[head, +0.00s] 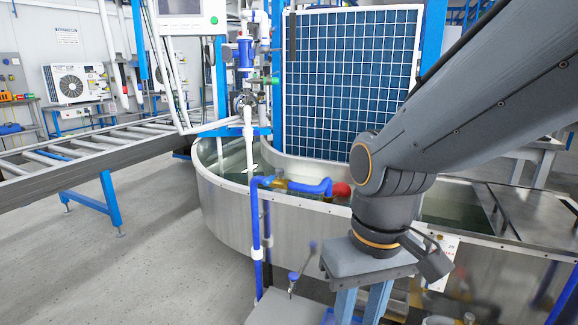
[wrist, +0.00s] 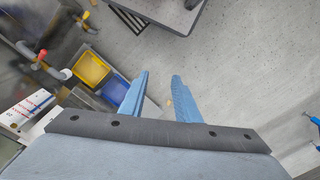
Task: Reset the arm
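My arm reaches in from the upper right of the head view and bends down at its grey wrist. My gripper (head: 362,308) points downward in front of the steel tank (head: 308,222), and its lower end is cut off by the picture's bottom edge. In the wrist view my gripper (wrist: 159,78) has two blue fingers standing apart, with bare floor showing between them. Nothing is held between the fingers.
A roller conveyor (head: 95,150) runs along the left. Blue pipe (head: 300,186) with a red end stands at the tank's front. The wrist view shows a yellow bin (wrist: 88,67) and a blue bin (wrist: 114,92) on the left. Open floor (wrist: 240,60) lies right.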

